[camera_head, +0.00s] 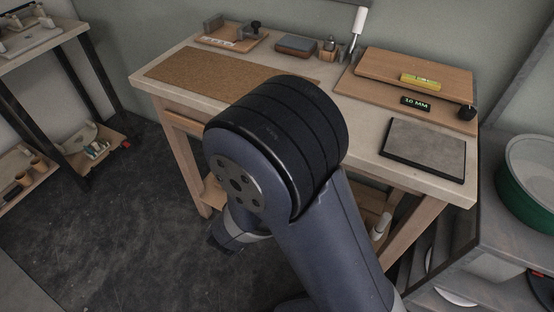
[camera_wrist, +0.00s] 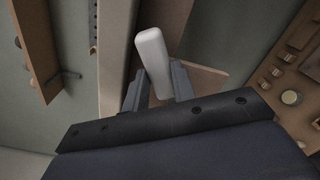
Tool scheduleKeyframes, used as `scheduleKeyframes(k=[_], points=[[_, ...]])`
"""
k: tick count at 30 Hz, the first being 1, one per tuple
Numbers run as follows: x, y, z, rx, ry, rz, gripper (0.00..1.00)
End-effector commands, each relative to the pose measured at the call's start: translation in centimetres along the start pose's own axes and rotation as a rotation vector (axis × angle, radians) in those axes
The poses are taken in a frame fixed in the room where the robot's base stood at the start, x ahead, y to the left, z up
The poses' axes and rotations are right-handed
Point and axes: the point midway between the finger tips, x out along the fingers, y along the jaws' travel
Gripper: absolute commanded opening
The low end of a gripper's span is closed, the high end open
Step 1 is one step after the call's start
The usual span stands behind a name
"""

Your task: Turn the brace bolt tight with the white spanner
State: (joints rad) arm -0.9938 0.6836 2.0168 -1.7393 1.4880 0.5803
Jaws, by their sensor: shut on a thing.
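In the wrist view my gripper (camera_wrist: 160,88) is shut on a white, rounded bar (camera_wrist: 152,52), which looks like the handle of the white spanner. In the head view my arm fills the middle and I cannot make out the gripper. A white upright handle (camera_head: 359,22) stands at the back of the workbench; I cannot tell what it belongs to. I cannot pick out the brace bolt in either view.
The workbench (camera_head: 440,183) carries a cork mat (camera_head: 190,70), a wooden board (camera_head: 435,68) with a yellow level (camera_head: 420,81), a "10 MM" sign (camera_head: 416,103) and a grey pad (camera_head: 425,148). A green tub (camera_head: 525,190) stands at right. Floor is open at left.

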Motion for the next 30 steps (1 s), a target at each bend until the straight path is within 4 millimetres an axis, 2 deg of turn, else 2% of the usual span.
scheduleKeyframes(k=[30], points=[[0.1,-2.6,-0.5,0.262,0.0,0.001,0.0]])
